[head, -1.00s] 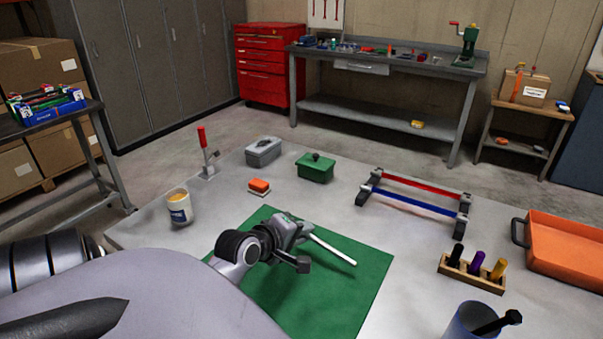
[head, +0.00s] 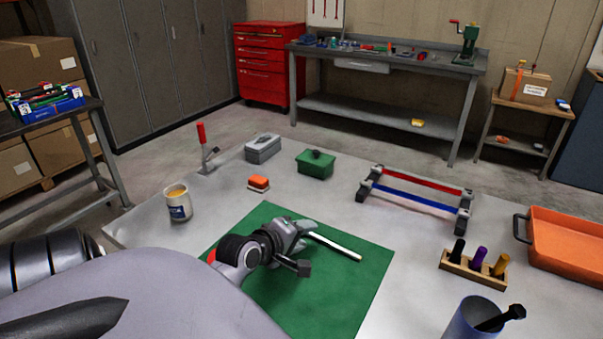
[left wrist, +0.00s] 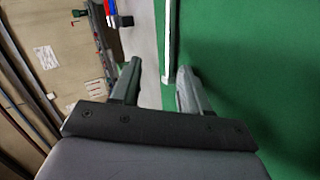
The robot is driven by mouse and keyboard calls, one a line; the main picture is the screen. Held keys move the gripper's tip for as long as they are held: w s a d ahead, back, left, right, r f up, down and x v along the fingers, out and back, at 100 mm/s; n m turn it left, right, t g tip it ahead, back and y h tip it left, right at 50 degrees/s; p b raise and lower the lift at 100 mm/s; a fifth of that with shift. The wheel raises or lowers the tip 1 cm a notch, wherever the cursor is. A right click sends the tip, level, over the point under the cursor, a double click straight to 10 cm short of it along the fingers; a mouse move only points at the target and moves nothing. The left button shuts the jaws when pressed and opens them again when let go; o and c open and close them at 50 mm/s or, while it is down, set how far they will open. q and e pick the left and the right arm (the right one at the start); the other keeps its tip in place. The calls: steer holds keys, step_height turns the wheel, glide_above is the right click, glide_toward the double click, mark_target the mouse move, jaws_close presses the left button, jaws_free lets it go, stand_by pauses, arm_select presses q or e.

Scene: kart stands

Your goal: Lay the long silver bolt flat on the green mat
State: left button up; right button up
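The long silver bolt (head: 336,247) appears to lie flat on the green mat (head: 345,305), pointing away from my left gripper toward the right. Its near end is partly hidden by the gripper in the head view. My left gripper (head: 304,246) is low over the mat. In the left wrist view its two fingers (left wrist: 160,68) are spread apart, with the bolt (left wrist: 170,40) just ahead of the gap, nearer the right finger. The mat (left wrist: 245,60) fills the right of that view. I see no finger closed on the bolt. My right gripper is not in view.
A wooden holder (head: 473,270), blue cup (head: 468,322) and orange tray (head: 570,245) stand right. The mat's right part is clear.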

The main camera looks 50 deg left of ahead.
arm_select(q)
steer(key=shift+s, duration=0.1)
steer(key=shift+v, duration=3.5)
